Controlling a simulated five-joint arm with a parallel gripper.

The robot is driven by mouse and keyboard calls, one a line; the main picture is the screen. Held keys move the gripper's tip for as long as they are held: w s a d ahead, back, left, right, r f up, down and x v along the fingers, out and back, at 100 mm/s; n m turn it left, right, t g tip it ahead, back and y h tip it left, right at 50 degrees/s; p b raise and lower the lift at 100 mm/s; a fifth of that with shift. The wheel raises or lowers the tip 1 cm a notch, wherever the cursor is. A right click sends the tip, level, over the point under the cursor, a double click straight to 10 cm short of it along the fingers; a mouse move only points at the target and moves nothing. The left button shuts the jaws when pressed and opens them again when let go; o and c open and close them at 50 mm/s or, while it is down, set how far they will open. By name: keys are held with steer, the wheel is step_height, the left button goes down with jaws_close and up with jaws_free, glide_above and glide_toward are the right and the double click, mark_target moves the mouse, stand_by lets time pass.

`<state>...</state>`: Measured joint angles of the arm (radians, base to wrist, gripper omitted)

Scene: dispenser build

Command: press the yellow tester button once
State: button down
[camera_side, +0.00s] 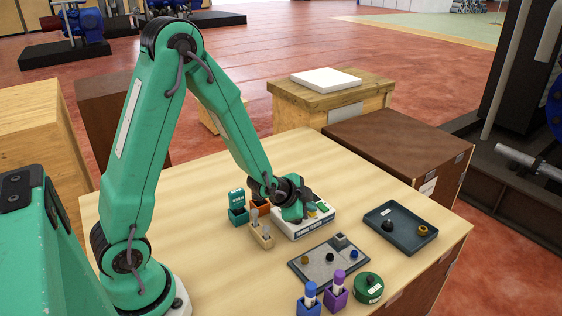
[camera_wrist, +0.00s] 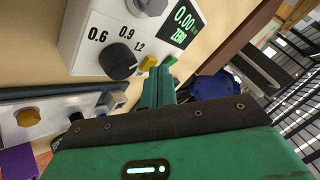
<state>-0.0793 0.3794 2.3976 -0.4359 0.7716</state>
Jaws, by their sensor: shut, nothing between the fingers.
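The tester is a white box (camera_side: 303,230) on the table in the side view, partly hidden behind my gripper. In the wrist view the tester (camera_wrist: 92,55) shows a black knob (camera_wrist: 118,62) with dial marks, and a dark display (camera_wrist: 183,22) reading 0.00 and ZERO. The yellow button (camera_wrist: 148,62) sits on its near edge beside a green button (camera_wrist: 170,61). My gripper (camera_wrist: 158,74) is shut and empty, its green fingertips right at the yellow and green buttons. I cannot tell whether they touch the yellow button. In the side view my gripper (camera_side: 296,216) is low over the tester.
A grey board (camera_side: 316,269) with knobs lies in front of the tester. A dark tray (camera_side: 400,246) is to the right. A green round container (camera_side: 369,288), blue (camera_side: 309,307) and purple (camera_side: 336,298) holders stand near the front. A wooden peg block (camera_side: 262,236) is left of the tester.

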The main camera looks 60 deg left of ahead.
steer(key=shift+r, duration=0.1)
stand_by(0.5)
steer(key=shift+r, duration=0.75)
step_height(320, 180, up, 5)
stand_by(0.8)
steer(key=shift+s+r, duration=0.1)
stand_by(0.5)
steer(key=s+d+r+n+g, duration=0.1)
steer(key=s+r+n, duration=0.3)
steer(key=s, duration=0.7)
steer(key=s+d+r+n+g, duration=0.2)
steer(key=s+r+n, duration=0.2)
steer(key=s+r, duration=0.5)
steer(key=shift+s+d+g+h, duration=0.3)
steer(key=shift+s+h, duration=0.1)
steer(key=shift+s, duration=0.55)
